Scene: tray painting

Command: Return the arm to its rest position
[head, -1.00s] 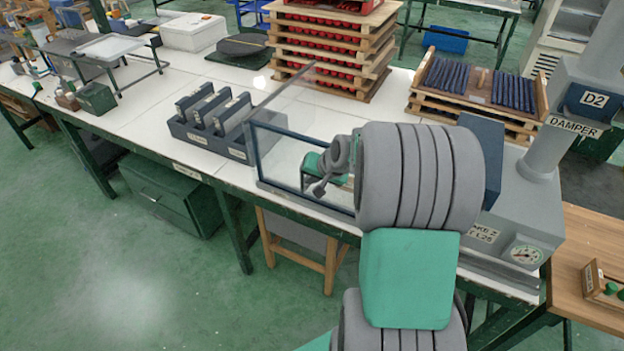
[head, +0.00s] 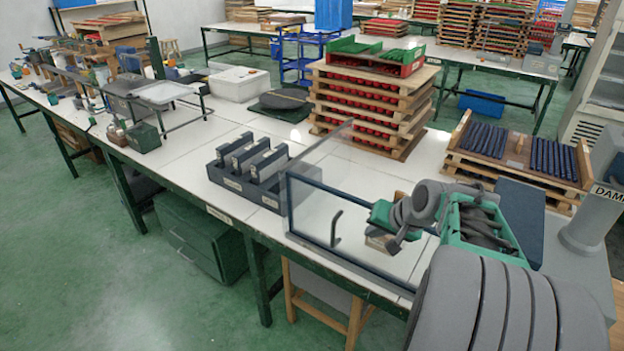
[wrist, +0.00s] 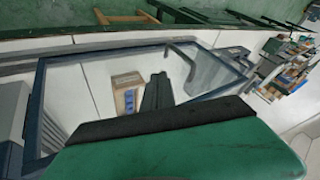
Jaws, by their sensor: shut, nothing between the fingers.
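My arm rises from the bottom right of the head view, with its grey and green links bent over the bench. My gripper (head: 394,244) is small and partly hidden by my wrist there, to the right of the glass panel. In the wrist view, my gripper (wrist: 157,80) shows as dark fingers, together and empty, beyond a green housing with a black edge. A small tan box (head: 377,241) appears beside the fingers in the head view. The box (wrist: 127,92) also shows left of them in the wrist view; I cannot tell the gap.
A dark-framed glass panel (head: 308,210) with a bent handle (head: 336,228) stands on the white bench. A grey rack (head: 236,184) of upright plates stands left of it. Stacked wooden trays (head: 365,110) stand behind, and a tray of dark bars (head: 500,150) is at the right.

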